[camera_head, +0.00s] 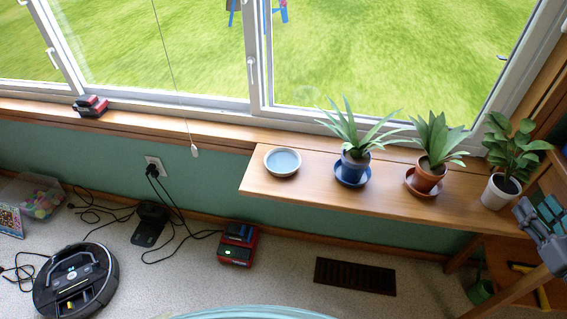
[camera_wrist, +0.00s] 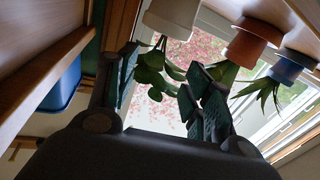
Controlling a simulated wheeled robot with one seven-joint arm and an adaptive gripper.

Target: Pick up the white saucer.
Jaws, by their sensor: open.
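The white saucer (camera_head: 282,161) is a shallow round dish with a pale rim and a blue-grey inside. It sits alone near the left end of the wooden shelf (camera_head: 400,207) under the window in the head view. My gripper (camera_head: 538,212) is at the right edge of that view, beside the shelf's right end and far from the saucer. In the wrist view my gripper (camera_wrist: 165,82) has its fingers spread with nothing held between them. The saucer does not show in the wrist view.
A blue pot (camera_head: 354,171), a terracotta pot (camera_head: 427,177) and a white pot (camera_head: 499,190), all with plants, stand between my gripper and the saucer. The window is behind the shelf. A robot vacuum (camera_head: 76,282) and cables lie on the floor.

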